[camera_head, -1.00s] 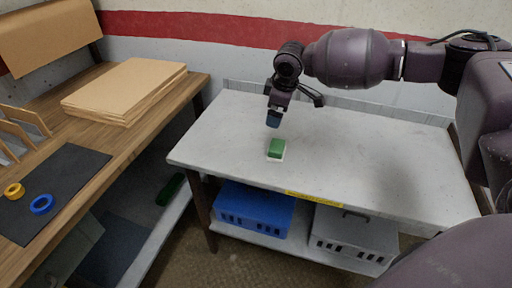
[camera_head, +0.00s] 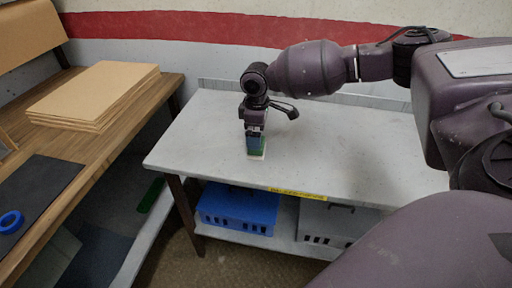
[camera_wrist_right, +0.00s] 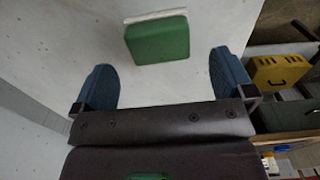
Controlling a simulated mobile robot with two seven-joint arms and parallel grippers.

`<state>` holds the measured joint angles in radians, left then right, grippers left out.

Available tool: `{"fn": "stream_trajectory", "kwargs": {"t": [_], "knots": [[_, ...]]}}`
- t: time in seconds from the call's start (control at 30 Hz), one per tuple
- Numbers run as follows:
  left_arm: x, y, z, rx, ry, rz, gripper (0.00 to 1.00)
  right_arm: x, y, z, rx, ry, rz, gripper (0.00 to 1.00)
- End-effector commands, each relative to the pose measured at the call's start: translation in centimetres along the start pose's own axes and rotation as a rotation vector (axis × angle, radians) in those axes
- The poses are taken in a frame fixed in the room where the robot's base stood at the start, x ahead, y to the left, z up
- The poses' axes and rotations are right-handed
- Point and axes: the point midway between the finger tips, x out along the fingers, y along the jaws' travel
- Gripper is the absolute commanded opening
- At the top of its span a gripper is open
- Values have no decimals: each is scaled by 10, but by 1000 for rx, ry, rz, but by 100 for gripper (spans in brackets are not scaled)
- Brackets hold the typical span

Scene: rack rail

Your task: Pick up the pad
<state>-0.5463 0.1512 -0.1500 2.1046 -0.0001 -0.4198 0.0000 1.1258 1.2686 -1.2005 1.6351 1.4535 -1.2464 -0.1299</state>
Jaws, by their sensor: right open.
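The pad is a green block with a white layer along one side. In the head view the pad (camera_head: 257,152) sits on the grey table (camera_head: 340,150) near its left part, partly hidden by my right gripper (camera_head: 256,142). In the right wrist view the pad (camera_wrist_right: 158,40) lies ahead of my right gripper (camera_wrist_right: 164,82). Its two blue fingers are apart, one on each side of the pad's line, with nothing between them. My left gripper is not in view.
The grey tabletop around the pad is clear. A blue crate (camera_head: 238,207) and a grey crate (camera_head: 325,225) stand on the shelf below. A wooden bench on the left holds stacked brown boards (camera_head: 95,92), a dark mat (camera_head: 38,192) and a blue ring (camera_head: 10,221).

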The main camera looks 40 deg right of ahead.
Motion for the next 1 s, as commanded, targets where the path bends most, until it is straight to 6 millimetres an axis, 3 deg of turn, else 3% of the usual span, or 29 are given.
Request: {"fn": "stream_trajectory", "kwargs": {"t": [0.3,0.57,0.9,1.0], "knots": [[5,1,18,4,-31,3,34,44,1,1,1,-5,-3,100],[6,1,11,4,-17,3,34,45,1,1,1,-1,0,100],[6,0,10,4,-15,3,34,45,1,1,1,-2,-1,51],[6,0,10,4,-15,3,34,45,1,1,1,-1,-1,50]]}}
